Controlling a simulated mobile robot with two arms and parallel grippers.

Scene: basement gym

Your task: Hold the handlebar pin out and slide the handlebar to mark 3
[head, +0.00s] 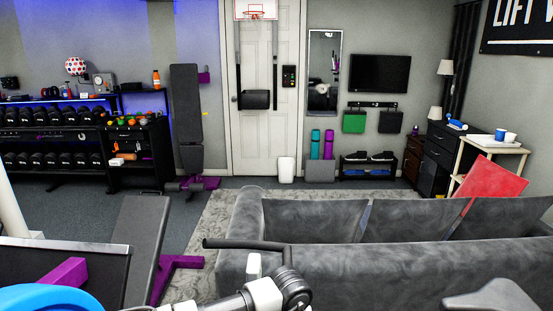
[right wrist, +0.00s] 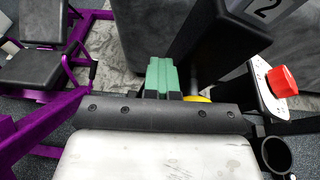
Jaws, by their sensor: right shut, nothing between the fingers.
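My right gripper shows in the right wrist view as two green-padded fingers (right wrist: 162,76), shut with nothing between them. A black post or block (right wrist: 215,40) stands just right of the fingertips. A yellow part (right wrist: 197,99) shows partly behind the gripper's dark edge, close to the fingers; I cannot tell whether it is the pin. A grey plate marked "2" (right wrist: 268,9) is at the top. In the head view a black bar (head: 240,245), possibly the handlebar, crosses in front of the sofa. Mark 3 is not visible. My left gripper is not in view.
A red knob (right wrist: 283,80) on a pale plate is at right in the wrist view. A purple-framed bench (right wrist: 50,65) is at left. In the head view, the grey sofa (head: 330,265) fills the lower right, and a padded bench (head: 140,240) stands left.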

